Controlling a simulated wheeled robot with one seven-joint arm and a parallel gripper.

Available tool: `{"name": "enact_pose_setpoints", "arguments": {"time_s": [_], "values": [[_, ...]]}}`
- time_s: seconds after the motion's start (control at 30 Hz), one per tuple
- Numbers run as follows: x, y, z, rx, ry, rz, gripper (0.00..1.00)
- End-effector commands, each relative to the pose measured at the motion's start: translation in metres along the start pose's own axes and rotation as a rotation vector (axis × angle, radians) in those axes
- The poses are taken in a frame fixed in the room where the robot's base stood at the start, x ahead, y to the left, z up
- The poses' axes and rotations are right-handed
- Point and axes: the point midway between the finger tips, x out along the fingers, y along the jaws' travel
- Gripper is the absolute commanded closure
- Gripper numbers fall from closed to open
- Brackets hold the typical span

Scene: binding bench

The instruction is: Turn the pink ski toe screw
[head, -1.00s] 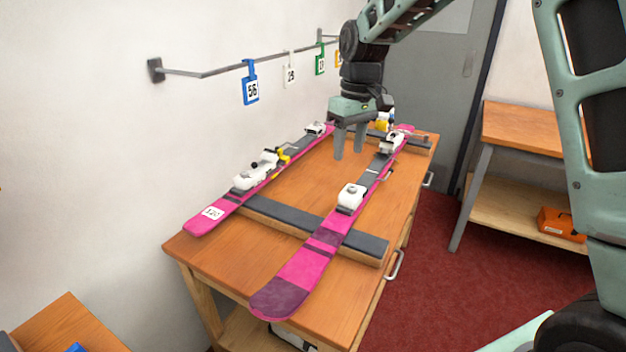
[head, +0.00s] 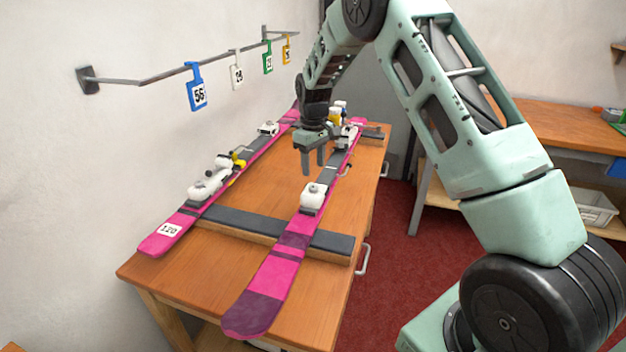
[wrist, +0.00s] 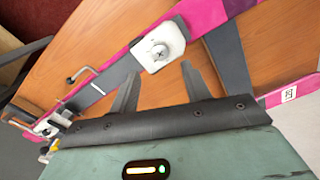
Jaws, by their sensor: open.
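Two pink skis lie along the bench: the right ski (head: 272,284) and the left ski (head: 165,234), which has a "120" label. The right ski carries a white toe piece (head: 313,197). In the wrist view this toe piece (wrist: 157,38) shows a cross-slotted screw (wrist: 160,51) on its top. My gripper (head: 313,170) is open and empty, just beyond and above the toe piece. In the wrist view its fingers (wrist: 160,71) point towards the toe piece, apart from it.
The skis rest across a dark padded bar (head: 238,222) on the wooden bench (head: 205,265). A yellow part (head: 238,158) sits on the left ski's binding. Numbered tags hang from the wall rail (head: 140,78). A second wooden table (head: 560,125) stands at right; red floor lies between.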

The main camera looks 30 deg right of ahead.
Motion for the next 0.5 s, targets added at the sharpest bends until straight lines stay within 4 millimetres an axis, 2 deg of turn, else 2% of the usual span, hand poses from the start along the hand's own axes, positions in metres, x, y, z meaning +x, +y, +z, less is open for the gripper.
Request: {"name": "enact_pose_setpoints", "arguments": {"time_s": [0.2,0.4,0.5], "values": [[0.04,-0.001,0.001,-0.001,-0.003,0.0,0.53],[0.062,0.0,0.0,-0.001,-0.001,0.0,0.53],[0.066,0.0,0.0,-0.001,0.001,0.001,0.53]]}}
